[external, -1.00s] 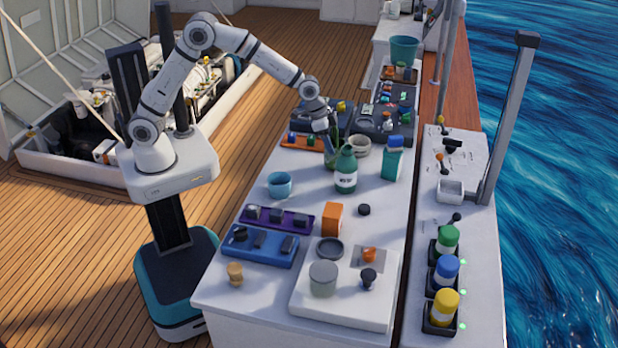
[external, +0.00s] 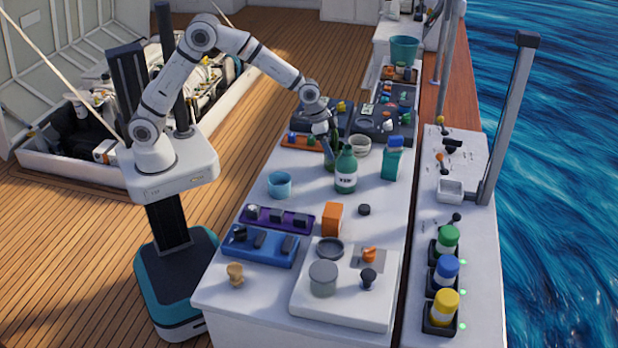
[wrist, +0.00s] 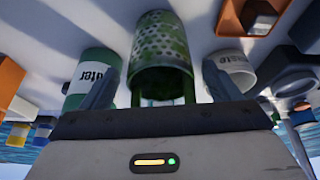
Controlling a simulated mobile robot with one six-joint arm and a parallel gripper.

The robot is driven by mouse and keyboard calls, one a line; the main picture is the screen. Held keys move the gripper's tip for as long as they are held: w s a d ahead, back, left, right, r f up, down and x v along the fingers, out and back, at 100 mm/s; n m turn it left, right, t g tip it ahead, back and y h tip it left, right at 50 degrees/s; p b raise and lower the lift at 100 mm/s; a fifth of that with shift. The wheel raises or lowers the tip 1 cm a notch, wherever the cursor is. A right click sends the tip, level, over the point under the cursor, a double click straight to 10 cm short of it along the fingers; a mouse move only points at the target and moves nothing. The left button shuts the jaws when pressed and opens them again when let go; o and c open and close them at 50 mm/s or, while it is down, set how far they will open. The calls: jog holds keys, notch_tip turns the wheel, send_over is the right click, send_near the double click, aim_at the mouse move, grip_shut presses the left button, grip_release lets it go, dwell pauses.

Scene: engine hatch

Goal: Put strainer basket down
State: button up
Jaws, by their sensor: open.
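The strainer basket (wrist: 160,55) is a green, perforated cylinder, seen in the wrist view between and beyond my fingers. My gripper (wrist: 155,92) is open, with one finger on each side of the basket and visible gaps between. In the external view my gripper (external: 325,146) is low over the white worktop (external: 310,188), behind the green bottle.
A green labelled bottle (external: 346,172) stands close in front of my gripper. A white cup (external: 358,147) marked "waste" and a teal bottle (external: 392,162) stand to the right. An orange tray (external: 300,141) lies to the left.

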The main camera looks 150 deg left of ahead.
jog(key=b+v, duration=0.1)
jog(key=v, duration=1.1)
jog(key=shift+r, duration=0.2)
jog(key=shift+w, duration=0.1)
jog(key=w+d+r+m+h, duration=0.1)
jog(key=w+d+r+m, duration=0.15)
jog(key=d, duration=1.15)
jog(key=w+d+r+m+h, duration=0.15)
jog(key=w+d, duration=0.25)
jog(key=d, duration=1)
jog(key=s+d+f+m, duration=0.2)
jog(key=s+d, duration=0.4)
jog(key=d, duration=0.5)
jog(key=s+d+f+m, duration=0.2)
jog(key=s+d+m, duration=0.2)
jog(key=d, duration=0.7)
jog(key=s+h, duration=0.1)
jog(key=s, duration=0.1)
jog(key=shift+s+d, duration=0.15)
jog(key=shift+s, duration=0.25)
